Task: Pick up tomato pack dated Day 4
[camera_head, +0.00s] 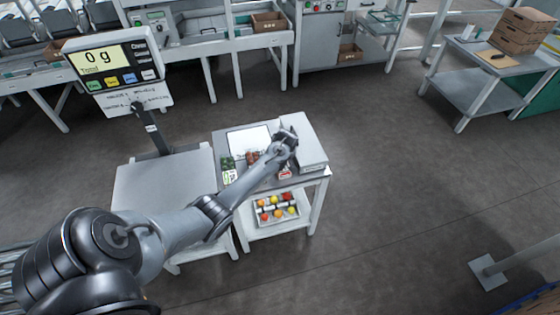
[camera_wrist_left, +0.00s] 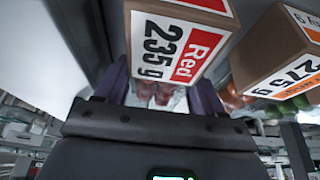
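My left gripper (camera_head: 286,143) is over the small table, at the right end of a group of tomato packs. In the left wrist view my gripper (camera_wrist_left: 160,95) has its fingers apart, with a cardboard pack labelled Red 235 g (camera_wrist_left: 178,45) at or between them. Reddish tomatoes show below its label. I cannot tell whether the fingers press on it. A second pack labelled 275 g (camera_wrist_left: 290,65), with an orange label edge, is to its right. I see no readable day date on either pack. My right gripper is out of view.
A scale display (camera_head: 112,60) reading 0 g stands behind an empty grey platform (camera_head: 150,190) at the left. A white box-like surface (camera_head: 303,140) is beside the gripper. A tray of tomatoes (camera_head: 262,218) sits on the lower shelf.

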